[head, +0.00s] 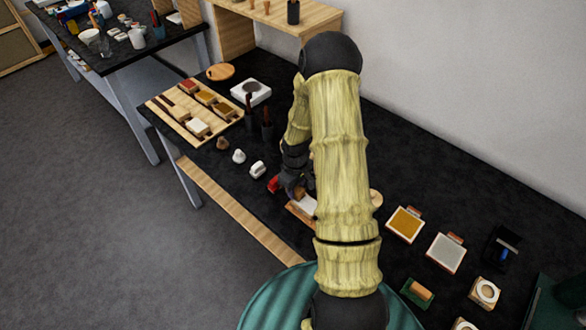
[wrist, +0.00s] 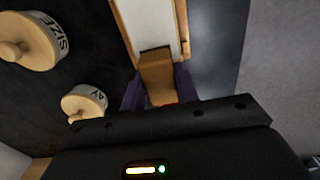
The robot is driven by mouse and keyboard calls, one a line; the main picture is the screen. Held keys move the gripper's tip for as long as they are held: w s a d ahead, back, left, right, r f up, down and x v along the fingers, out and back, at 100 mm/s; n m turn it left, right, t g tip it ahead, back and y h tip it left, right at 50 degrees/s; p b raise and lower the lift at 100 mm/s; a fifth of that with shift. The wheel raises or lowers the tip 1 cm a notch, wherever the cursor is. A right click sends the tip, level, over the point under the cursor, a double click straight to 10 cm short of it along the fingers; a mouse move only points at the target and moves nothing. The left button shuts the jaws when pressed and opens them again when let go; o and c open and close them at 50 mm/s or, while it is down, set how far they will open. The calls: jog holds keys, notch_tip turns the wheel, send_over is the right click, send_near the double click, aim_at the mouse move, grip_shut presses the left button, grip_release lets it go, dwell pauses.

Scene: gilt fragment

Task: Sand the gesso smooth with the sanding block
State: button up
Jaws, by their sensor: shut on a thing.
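My gripper (head: 297,190) is shut on a brown sanding block (wrist: 157,75), with one dark purple finger on each side of it in the wrist view (wrist: 158,90). The block's dark far edge is at the near end of a white gesso panel (wrist: 152,25) with a wooden border. I cannot tell whether the block presses on the white surface. In the head view the white panel (head: 307,204) lies on the black bench, partly hidden behind my arm, and the block (head: 299,194) shows only as a small brown patch at its far end.
Wooden lids marked "SIZE" (wrist: 27,40) and "AY" (wrist: 83,103) are left of the panel in the wrist view. On the black bench, an ochre panel (head: 405,223) and a pale grey panel (head: 445,252) lie to the right. A wooden tray (head: 160,107) of coloured blocks is at upper left.

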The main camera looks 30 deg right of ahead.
jog(key=shift+w+r+p, duration=0.25)
jog(key=shift+r+p, duration=0.1)
jog(key=shift+r, duration=0.8)
jog(key=shift+s+d+r+p, duration=0.1)
jog(key=shift+s+r+p, duration=0.2)
jog(key=shift+r+p, duration=0.25)
jog(key=shift+s+r+p, duration=0.25)
jog(key=shift+r+p, duration=0.1)
jog(key=shift+r, duration=0.3)
jog(key=shift+w+r+p, duration=0.15)
jog(key=shift+r+p, duration=0.45)
jog(key=shift+r, duration=0.1)
jog(key=shift+r+p, duration=0.75)
jog(key=shift+r, duration=0.25)
